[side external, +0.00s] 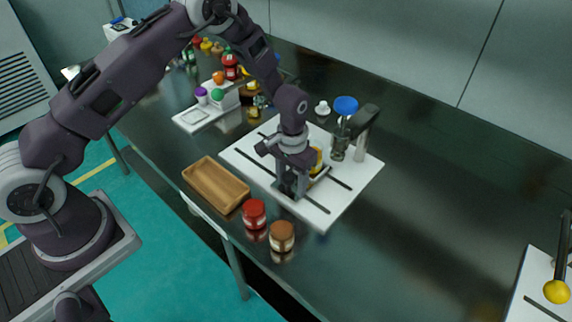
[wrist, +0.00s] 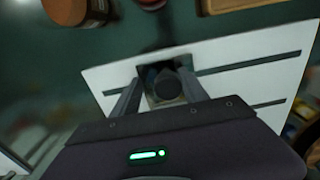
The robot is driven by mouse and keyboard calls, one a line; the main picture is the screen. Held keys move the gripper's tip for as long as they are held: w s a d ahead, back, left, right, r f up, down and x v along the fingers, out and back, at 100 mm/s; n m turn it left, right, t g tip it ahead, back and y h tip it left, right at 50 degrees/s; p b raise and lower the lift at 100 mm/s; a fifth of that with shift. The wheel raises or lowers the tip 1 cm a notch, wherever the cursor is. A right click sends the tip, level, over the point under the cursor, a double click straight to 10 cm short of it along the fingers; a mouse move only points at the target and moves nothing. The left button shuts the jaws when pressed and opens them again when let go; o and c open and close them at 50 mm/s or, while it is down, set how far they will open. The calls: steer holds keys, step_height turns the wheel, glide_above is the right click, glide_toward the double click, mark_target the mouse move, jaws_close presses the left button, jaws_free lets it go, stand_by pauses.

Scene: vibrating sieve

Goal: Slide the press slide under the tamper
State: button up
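A white board (side external: 338,207) with dark slots lies on the dark table. On its back part stands a press with a blue top (side external: 346,104), a grey cylinder below it and a dark lever (side external: 364,120); I take this to be the tamper. My gripper (side external: 290,192) points down over the board's front left part. In the wrist view, a dark square plate with a round dark knob (wrist: 167,88), seemingly the press slide, lies on the board between my gripper's fingers (wrist: 162,88). The fingers stand apart, one on each side of the knob, with gaps visible. A yellow thing (side external: 317,158) is partly hidden behind my gripper.
A wooden tray (side external: 215,184) and two jars with red (side external: 254,213) and brown (side external: 282,236) contents stand near the table's front edge, close to the board. A white stand with coloured balls (side external: 217,95) and bottles is at the back left.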

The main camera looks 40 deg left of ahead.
steer(key=shift+d, duration=3.6)
steer(key=o, duration=1.1)
step_height(320, 180, up, 18)
steer(key=s+a+t, duration=0.1)
steer(key=s+a, duration=0.1)
steer(key=a, duration=0.1)
steer(key=s+a+r+t, duration=0.1)
steer(key=s+a+r, duration=0.1)
steer(key=s+r, duration=0.3)
steer(key=s+a+r+t, duration=0.1)
steer(key=s+a+r, duration=0.1)
steer(key=r, duration=0.5)
steer(key=s+a+r+t, duration=0.1)
steer(key=s, duration=0.5)
steer(key=s+a+r, duration=0.1)
steer(key=s+a, duration=0.1)
steer(key=s, duration=0.5)
steer(key=s+a+r+t, duration=0.1)
steer(key=s+a, duration=0.1)
steer(key=s, duration=0.4)
steer(key=shift+s+r+t, duration=0.2)
steer(key=shift+r+t, duration=0.1)
